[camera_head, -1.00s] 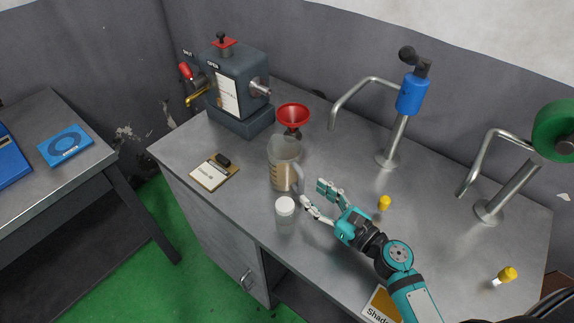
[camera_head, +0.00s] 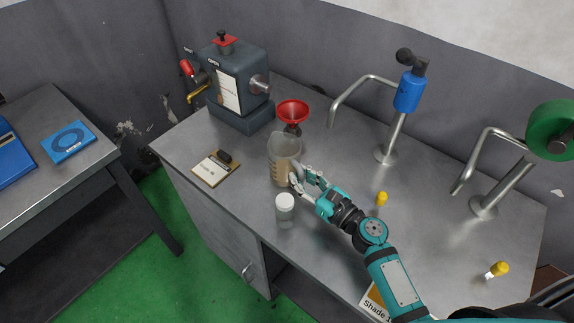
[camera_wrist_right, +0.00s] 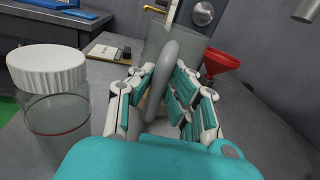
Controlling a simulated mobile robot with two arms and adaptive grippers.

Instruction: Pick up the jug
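The jug (camera_head: 283,152) is a clear, grey-tinted vessel with a brown measuring scale. It stands upright on the grey metal worktop, in front of the red funnel. Its thick grey handle (camera_wrist_right: 161,95) faces my right gripper. My right gripper (camera_head: 299,177) is at the handle. In the right wrist view its fingers (camera_wrist_right: 163,78) lie on both sides of the handle, with their tips close in against it. The gripper looks shut on the handle, though actual contact is hard to see. The jug's base still appears to be on the worktop. My left gripper is not in view.
A white-lidded jar (camera_head: 285,208) stands close in front of the jug; it also shows in the wrist view (camera_wrist_right: 50,95). The red funnel (camera_head: 292,112) is behind. A blue-headed tap (camera_head: 408,95) and yellow-topped parts (camera_head: 381,198) are right.

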